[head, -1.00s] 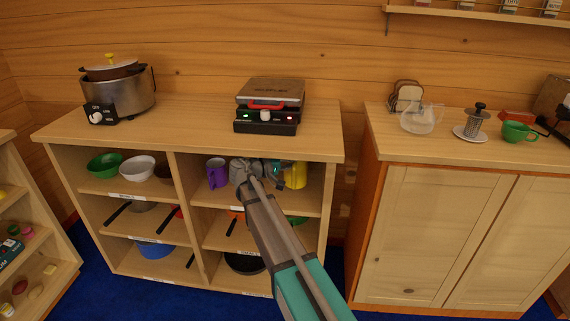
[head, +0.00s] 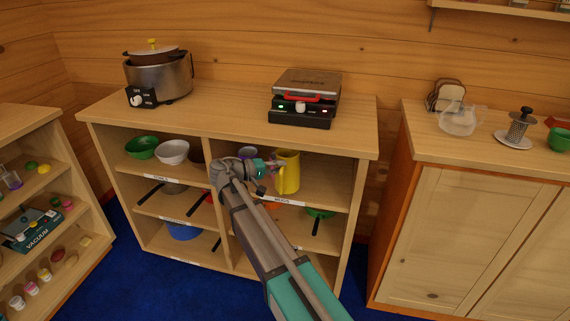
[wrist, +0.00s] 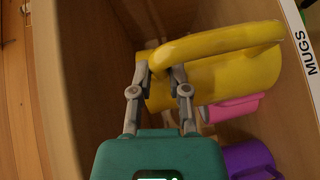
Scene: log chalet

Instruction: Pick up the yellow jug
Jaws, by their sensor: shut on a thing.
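The yellow jug (head: 288,172) is in the upper right compartment of the open shelf unit, near its front. In the wrist view the jug (wrist: 235,78) shows its handle (wrist: 215,42) close to my gripper. My gripper (wrist: 163,75) is shut on the jug's handle, with a grey finger on each side. In the head view my gripper (head: 275,166) reaches the jug from the left. I cannot tell whether the jug still touches the shelf board.
A pink mug (wrist: 232,108) is close beside the jug, and a purple mug (wrist: 250,158) is nearby. The compartment edge carries a MUGS label (wrist: 304,50). Bowls (head: 142,147) fill the compartment to the left. A grill (head: 303,97) stands on top.

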